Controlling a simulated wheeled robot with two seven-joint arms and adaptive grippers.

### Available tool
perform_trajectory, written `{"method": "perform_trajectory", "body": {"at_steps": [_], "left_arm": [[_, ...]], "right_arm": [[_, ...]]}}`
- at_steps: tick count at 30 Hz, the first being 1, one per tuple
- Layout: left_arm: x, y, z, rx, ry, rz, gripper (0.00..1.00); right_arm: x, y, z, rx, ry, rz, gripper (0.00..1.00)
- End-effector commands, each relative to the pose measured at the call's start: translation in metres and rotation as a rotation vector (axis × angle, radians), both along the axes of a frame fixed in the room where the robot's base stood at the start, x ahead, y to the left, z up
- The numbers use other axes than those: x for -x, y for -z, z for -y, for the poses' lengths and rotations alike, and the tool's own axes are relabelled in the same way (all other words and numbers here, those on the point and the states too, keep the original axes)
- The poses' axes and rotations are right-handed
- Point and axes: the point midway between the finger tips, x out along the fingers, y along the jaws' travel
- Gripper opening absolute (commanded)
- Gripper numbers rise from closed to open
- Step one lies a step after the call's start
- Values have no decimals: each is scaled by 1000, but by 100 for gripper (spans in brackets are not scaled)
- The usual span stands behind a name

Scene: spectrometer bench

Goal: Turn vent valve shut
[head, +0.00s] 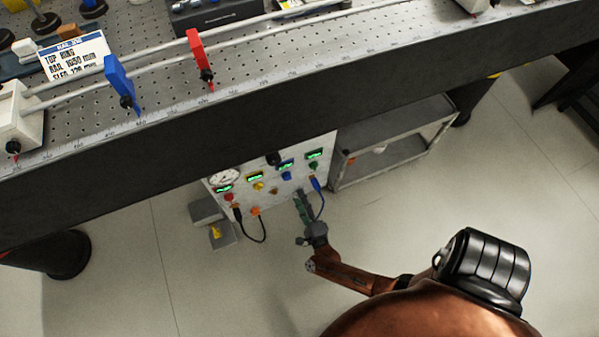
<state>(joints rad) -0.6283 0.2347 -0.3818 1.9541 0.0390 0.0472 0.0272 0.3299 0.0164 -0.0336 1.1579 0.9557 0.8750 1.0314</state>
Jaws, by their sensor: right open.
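A white control panel (265,183) stands upright below the bench. Which of these is the vent valve I cannot tell, as the labels are too small to read. My right gripper (301,202) is open at the panel's lower right, beside the blue cable. Whether its fingers touch anything is unclear. My left gripper is not in view.
A black cable (263,236) and a blue cable (322,205) hang from the panel. A grey shelf cart (395,172) stands right of it, and a small grey box (222,235) lies left on the floor. The perforated bench top (270,60) overhangs. The front floor is clear.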

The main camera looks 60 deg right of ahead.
Motion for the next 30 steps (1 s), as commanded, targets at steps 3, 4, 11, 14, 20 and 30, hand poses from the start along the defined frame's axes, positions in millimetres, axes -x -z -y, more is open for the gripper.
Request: {"method": "perform_trajectory", "body": {"at_steps": [3, 4, 11, 14, 20, 30], "left_arm": [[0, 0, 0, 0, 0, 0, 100], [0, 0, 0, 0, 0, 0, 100], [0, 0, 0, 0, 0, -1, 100], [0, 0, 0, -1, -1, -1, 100], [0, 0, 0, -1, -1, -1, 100], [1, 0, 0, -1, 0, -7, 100]], "right_arm": [[0, -1, 0, 1, 0, 1, 42], [0, -1, 0, 1, 0, 1, 41], [0, 0, 0, 1, 0, 1, 25], [0, 0, 0, 1, 0, 1, 18], [0, 0, 0, 0, 0, 0, 4], [0, 0, 0, 27, -1, -17, 0]]}}
